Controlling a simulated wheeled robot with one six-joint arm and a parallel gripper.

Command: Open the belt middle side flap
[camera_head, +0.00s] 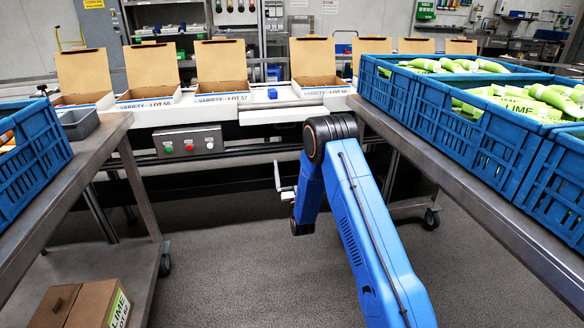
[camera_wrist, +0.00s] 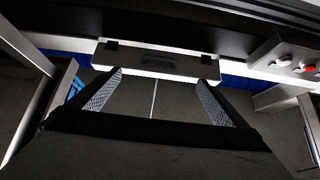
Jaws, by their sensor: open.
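In the wrist view, a pale side flap (camera_wrist: 185,66) spans the upper middle. It has two small dark hinge-like blocks along its upper edge and a dark recessed handle (camera_wrist: 158,58). The flap appears closed against the belt's side, though its exact tilt is hard to tell. My gripper (camera_wrist: 159,77) is open, its two textured fingers apart with nothing between them. The fingertips overlap the flap's lower edge in the picture; I cannot tell whether they touch.
A control box (camera_head: 188,142) with coloured buttons is on the belt's front; it also shows in the wrist view (camera_wrist: 290,62). Steel tables stand at left (camera_head: 95,150) and right (camera_head: 450,185), the right one carrying blue crates (camera_head: 480,140). Floor between is clear.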

